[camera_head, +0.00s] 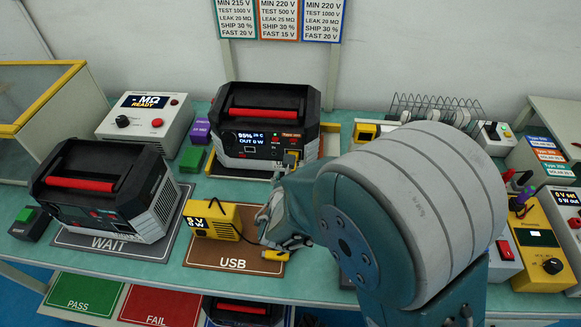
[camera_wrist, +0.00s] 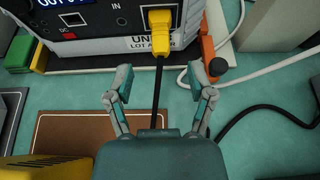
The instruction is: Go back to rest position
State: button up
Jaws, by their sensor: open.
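In the head view my gripper (camera_head: 273,228) is partly hidden by my arm, over the bench beside the brown USB mat (camera_head: 213,257). A black and grey power unit (camera_head: 263,125) with a red handle stands behind it; its screen reads 95% and OUT 0 W. A yellow plug (camera_wrist: 160,32) sits in the unit's front, and its dark cable runs down between my fingers. The gripper is apart from the plug.
A yellow USB meter (camera_head: 217,222) stands on the USB mat, with a yellow connector (camera_head: 275,255) at the mat's right. A second power unit (camera_head: 105,190) stands on the WAIT mat (camera_head: 75,240). An insulation tester (camera_head: 145,117) and a wire rack (camera_head: 437,107) stand farther back. Instruments crowd the right side.

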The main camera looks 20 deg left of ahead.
jog(key=d+r+m+g+h, duration=0.1)
jog(key=d+r+m+h, duration=0.25)
jog(key=d+m, duration=0.45)
jog(key=s+d+r+m+g+h, duration=0.1)
jog(key=d+r+m+h, duration=0.3)
jog(key=d, duration=0.7)
jog(key=d+r+m+g+h, duration=0.1)
jog(key=d+r+m+h, duration=0.25)
jog(key=d+m, duration=0.5)
jog(key=s+d+r+m+g+y, duration=0.2)
jog(key=s+d+r+m+y, duration=0.1)
jog(key=s+m, duration=0.4)
jog(key=s+d+r+m+g+y, duration=0.2)
jog(key=s+d+m, duration=0.3)
jog(key=m, duration=0.7)
jog(key=shift+s+r+y, duration=0.65)
jog(key=shift+s+y, duration=0.25)
jog(key=shift+s, duration=0.15)
